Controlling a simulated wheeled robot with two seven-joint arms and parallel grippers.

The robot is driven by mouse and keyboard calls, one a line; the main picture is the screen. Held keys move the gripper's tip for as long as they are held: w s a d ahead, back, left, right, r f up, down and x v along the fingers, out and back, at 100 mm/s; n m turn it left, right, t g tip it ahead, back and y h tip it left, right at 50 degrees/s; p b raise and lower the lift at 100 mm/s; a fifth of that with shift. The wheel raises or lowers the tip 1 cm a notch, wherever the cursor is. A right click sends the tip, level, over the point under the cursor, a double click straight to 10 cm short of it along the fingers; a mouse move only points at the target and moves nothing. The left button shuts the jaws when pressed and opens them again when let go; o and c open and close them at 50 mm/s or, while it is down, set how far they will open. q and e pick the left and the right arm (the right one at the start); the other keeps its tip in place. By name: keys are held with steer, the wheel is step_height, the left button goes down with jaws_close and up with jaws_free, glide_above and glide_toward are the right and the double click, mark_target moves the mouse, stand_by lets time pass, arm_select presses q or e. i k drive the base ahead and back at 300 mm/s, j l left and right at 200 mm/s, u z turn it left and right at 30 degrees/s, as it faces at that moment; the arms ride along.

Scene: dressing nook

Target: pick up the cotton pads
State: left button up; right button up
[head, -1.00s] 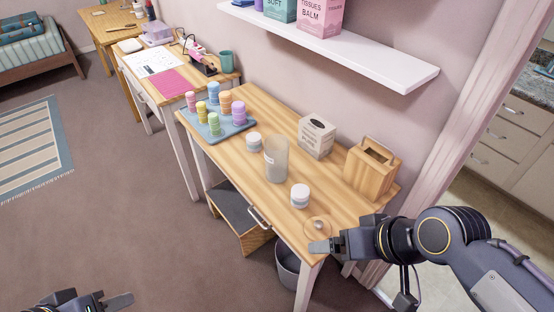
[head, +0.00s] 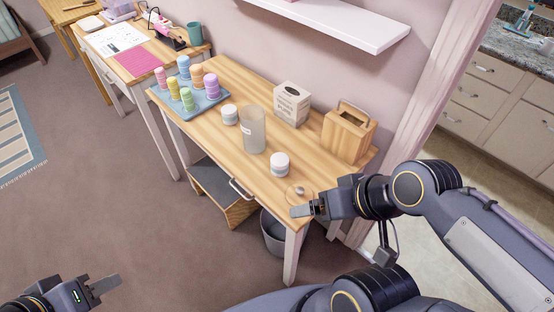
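No thing in the head view is clearly marked as cotton pads. A tall, frosted, see-through cylinder (head: 252,130) with a small white label stands upright mid-table and may be them; I cannot make out its contents. My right gripper (head: 301,211) is over the table's front right corner, to the right of and nearer than the cylinder, apart from it. My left gripper (head: 104,286) is low at the left, over the floor and far from the table. Nothing shows in either gripper. The finger gaps are not clear.
White-lidded jars (head: 280,164) (head: 230,114) flank the cylinder on the wooden table (head: 215,131). Behind are a tissue box (head: 291,103) and a wooden caddy (head: 346,137). A blue tray (head: 208,104) holds several coloured bottles. A small round dish (head: 299,194) lies by my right gripper.

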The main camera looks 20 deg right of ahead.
mark_target(279, 162)
steer(key=i+j+z, duration=0.6)
steer(key=j+z, duration=0.3)
steer(key=i+j+z, duration=0.3)
steer(key=j, duration=0.25)
steer(key=k, duration=0.1)
